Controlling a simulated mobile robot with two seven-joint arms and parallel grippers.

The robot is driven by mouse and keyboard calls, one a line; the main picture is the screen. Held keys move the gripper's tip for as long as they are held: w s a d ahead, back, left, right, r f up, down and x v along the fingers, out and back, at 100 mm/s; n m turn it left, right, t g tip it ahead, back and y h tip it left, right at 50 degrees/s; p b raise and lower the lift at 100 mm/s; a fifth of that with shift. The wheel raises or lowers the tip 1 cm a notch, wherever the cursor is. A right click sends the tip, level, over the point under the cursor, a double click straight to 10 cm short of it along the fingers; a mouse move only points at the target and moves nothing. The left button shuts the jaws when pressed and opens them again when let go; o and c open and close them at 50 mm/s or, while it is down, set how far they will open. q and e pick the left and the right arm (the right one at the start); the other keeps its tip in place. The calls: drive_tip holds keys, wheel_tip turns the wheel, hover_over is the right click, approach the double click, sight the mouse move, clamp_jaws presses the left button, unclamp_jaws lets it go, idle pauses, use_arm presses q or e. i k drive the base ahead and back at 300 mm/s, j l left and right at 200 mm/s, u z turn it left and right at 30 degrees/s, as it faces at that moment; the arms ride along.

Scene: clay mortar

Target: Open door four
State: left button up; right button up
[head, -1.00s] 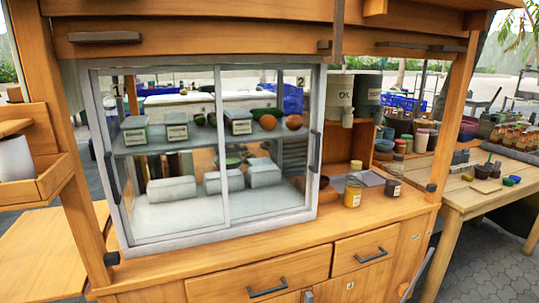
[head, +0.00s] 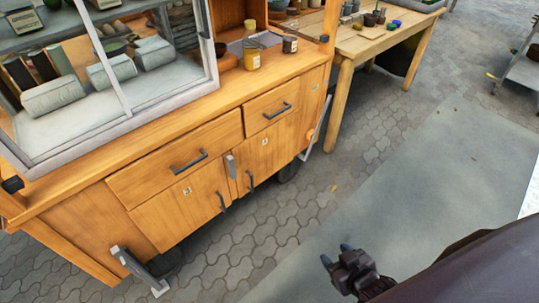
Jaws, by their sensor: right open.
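Door four (head: 276,150) is the right of two low wooden doors on the cart front, with a small label that is too small to read clearly here. It looks shut. Its dark upright handle (head: 250,181) is near its left edge. A grey upright latch piece (head: 231,166) sits at the top of the seam between the two doors. My right gripper (head: 336,254) is open and empty, low at the right, over the paving and well apart from the door. My left gripper is not in view.
The left low door (head: 180,210) has its own handle (head: 221,202). Two drawers with handles, the left drawer (head: 170,160) and the right drawer (head: 272,108), are above. Jars (head: 252,58) stand on the counter. A wooden table (head: 375,40) is behind at right. The paving before the cart is clear.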

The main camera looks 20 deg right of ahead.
sight(261, 156)
drive_tip(key=i+l, duration=0.1)
drive_tip(key=i, duration=0.3)
drive_tip(key=i+z, duration=0.15)
drive_tip(key=z, duration=1.45)
